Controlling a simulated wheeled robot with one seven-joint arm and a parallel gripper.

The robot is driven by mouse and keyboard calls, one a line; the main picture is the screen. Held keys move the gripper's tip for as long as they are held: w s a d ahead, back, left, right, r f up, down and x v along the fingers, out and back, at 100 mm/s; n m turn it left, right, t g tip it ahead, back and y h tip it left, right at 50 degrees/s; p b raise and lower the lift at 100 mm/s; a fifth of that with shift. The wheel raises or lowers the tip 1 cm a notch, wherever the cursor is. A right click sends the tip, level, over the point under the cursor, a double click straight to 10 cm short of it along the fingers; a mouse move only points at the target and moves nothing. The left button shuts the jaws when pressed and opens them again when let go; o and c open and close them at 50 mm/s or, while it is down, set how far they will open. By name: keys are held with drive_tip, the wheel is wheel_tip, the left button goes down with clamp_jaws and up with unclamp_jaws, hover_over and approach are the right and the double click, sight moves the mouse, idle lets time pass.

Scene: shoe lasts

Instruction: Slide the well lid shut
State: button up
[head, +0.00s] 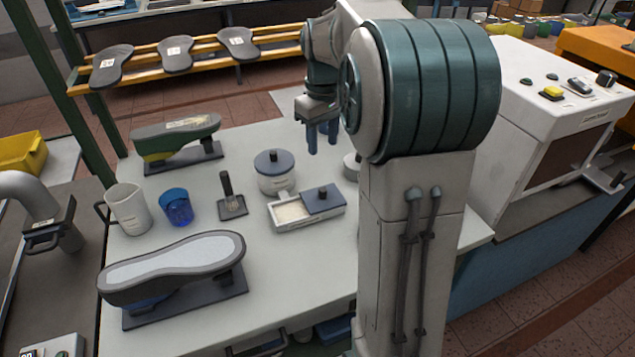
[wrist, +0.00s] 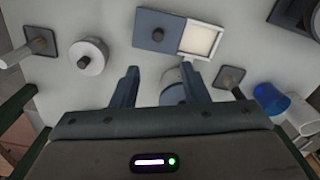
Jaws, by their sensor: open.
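The well is a white rectangular box (head: 290,224) on the table, with a blue-grey sliding lid (head: 328,196) that has a dark knob. The lid covers the right half in the head view; the left half is open, showing a pale inside (head: 288,211). In the wrist view the lid (wrist: 147,22) is on the left and the open compartment (wrist: 200,40) on the right. My gripper (head: 322,140) is open and empty, fingers pointing down, above the table and behind the well. In the wrist view its fingertips (wrist: 160,76) are apart from the lid and knob.
A round pot with a blue-grey lid (head: 272,162) stands behind the well, partly hidden by my gripper in the wrist view. A brush stand (head: 232,207), blue cup (head: 176,207) and white mug (head: 128,209) stand left. A round white piece (wrist: 94,64) is nearby.

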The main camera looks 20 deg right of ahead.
sight(323, 189)
drive_tip(key=f, duration=1.4)
drive_tip(key=shift+w+d, duration=0.15)
drive_tip(key=shift+w, duration=0.05)
clamp_jaws()
